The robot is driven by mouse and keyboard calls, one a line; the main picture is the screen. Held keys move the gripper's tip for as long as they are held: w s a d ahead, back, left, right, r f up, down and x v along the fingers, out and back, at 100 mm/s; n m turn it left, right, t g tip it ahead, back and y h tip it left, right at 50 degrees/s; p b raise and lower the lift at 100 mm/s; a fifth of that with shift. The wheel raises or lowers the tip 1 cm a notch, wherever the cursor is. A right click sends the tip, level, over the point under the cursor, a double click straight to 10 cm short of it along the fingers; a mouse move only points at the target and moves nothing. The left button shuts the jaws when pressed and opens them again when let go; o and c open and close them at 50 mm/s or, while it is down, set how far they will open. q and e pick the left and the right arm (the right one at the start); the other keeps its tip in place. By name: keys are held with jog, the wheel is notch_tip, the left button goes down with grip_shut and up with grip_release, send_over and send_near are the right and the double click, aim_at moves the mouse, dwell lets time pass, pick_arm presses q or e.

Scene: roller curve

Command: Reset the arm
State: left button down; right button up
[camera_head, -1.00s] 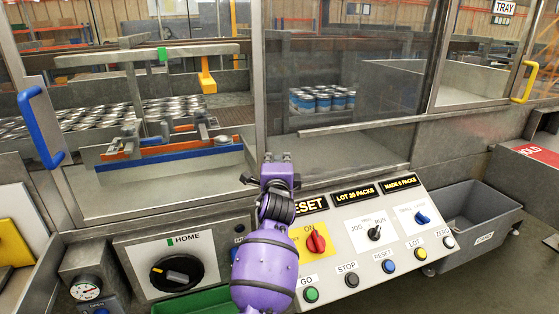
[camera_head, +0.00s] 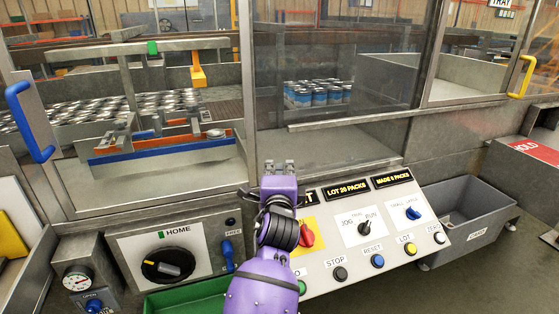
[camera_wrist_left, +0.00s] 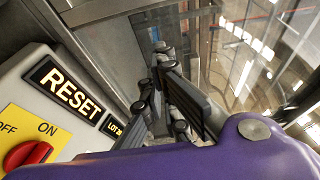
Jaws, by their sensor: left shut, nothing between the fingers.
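My left gripper (camera_head: 279,168) is on a purple arm that rises from the bottom of the head view. It is shut and empty, in front of the left end of the control panel, and hides part of the RESET display. In the left wrist view the gripper fingers (camera_wrist_left: 172,95) point toward the metal frame and glass. The RESET display (camera_wrist_left: 68,88) and the red switch (camera_wrist_left: 28,154) show at the left there. In the head view the red switch (camera_head: 307,236) is partly behind the arm. My right gripper is not in view.
A HOME dial (camera_head: 166,265) is left of my arm, above a green bin (camera_head: 185,300). The panel has a blue RESET button (camera_head: 377,261) and other knobs. A grey bin (camera_head: 480,222) stands at the right. Blue-labelled cans (camera_head: 318,93) sit behind the glass.

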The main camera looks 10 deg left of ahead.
pick_arm(q)
jog(key=s+f+n+g+h, duration=0.2)
jog(key=s+f+n, duration=0.4)
jog(key=s+f, duration=0.45)
jog(key=s+f+n+g+h, duration=0.15)
jog(key=s+f+n, duration=0.5)
jog(key=f, duration=0.65)
jog(key=s+a+f+n+g, duration=0.1)
jog(key=s+f, duration=0.5)
jog(key=s, duration=0.4)
jog(key=s+a+f+g, duration=0.2)
jog(key=s+f, duration=0.4)
jog(key=s, duration=0.5)
jog(key=s+a+f+n+g, duration=0.1)
jog(key=s+f+g, duration=0.1)
jog(key=s+f, duration=0.4)
jog(key=s, duration=0.5)
jog(key=shift+s+a+f+n+h+p, duration=0.15)
jog(key=shift+s+a+n+h+p, duration=0.1)
jog(key=shift+n+h+p, duration=0.1)
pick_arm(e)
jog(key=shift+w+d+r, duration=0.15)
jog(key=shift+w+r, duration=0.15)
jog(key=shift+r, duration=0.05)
pick_arm(q)
jog(key=shift+g, duration=0.25)
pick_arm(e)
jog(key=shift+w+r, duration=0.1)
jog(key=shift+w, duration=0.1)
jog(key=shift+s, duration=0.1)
